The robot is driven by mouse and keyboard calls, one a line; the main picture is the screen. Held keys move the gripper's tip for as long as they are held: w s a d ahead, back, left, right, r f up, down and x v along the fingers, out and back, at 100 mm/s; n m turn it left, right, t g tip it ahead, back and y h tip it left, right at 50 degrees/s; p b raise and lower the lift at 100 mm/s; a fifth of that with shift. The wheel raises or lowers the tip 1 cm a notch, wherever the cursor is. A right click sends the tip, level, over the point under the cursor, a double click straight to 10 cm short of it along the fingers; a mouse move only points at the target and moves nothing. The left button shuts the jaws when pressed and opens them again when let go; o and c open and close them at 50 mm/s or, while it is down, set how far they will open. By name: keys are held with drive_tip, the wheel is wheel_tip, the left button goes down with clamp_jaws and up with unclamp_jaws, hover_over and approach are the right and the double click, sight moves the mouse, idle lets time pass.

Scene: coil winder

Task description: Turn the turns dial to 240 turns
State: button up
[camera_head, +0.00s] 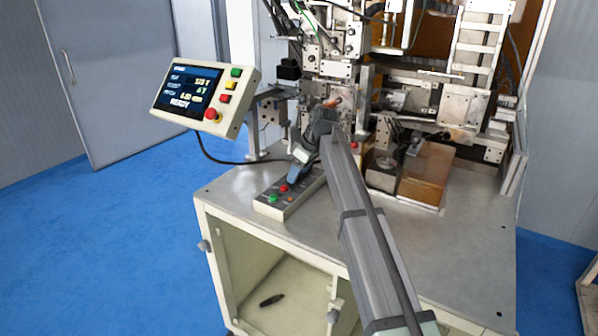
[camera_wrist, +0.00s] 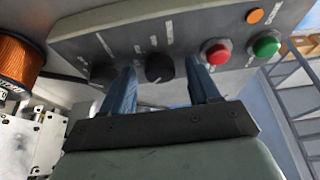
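The control box (camera_head: 290,198) sits on the machine table, partly hidden by my arm in the head view. In the wrist view its sloped panel (camera_wrist: 190,25) carries two black dials, a left one (camera_wrist: 103,73) and a middle one (camera_wrist: 159,67). Their printed labels are too blurred to read, so I cannot tell which is the turns dial. My gripper (camera_wrist: 161,65) is open, its two blue fingers on either side of the middle dial with gaps. I cannot tell how deep the fingertips reach. In the head view my gripper (camera_head: 297,165) is over the box's far part.
A red button (camera_wrist: 216,53), a green button (camera_wrist: 267,44) and an orange lamp (camera_wrist: 255,16) are right of the dials. The display (camera_head: 188,87) reads READY; its top number looks like 320 but is small. A copper spool (camera_wrist: 18,60) is at left.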

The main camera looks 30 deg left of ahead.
drive_tip(key=c, duration=1)
drive_tip(key=shift+m, duration=0.3)
drive_tip(key=m, duration=0.1)
drive_tip(key=m+t, duration=0.1)
drive_tip(key=shift+s+m, duration=0.2)
drive_tip(key=shift+m, duration=0.2)
drive_tip(key=m+t, duration=0.1)
drive_tip(key=m, duration=0.1)
drive_tip(key=m+t+h, duration=0.1)
drive_tip(key=m, duration=0.2)
drive_tip(key=shift+s+a, duration=0.1)
drive_tip(key=shift+a, duration=0.05)
drive_tip(key=shift+m, duration=0.3)
drive_tip(key=o, duration=1)
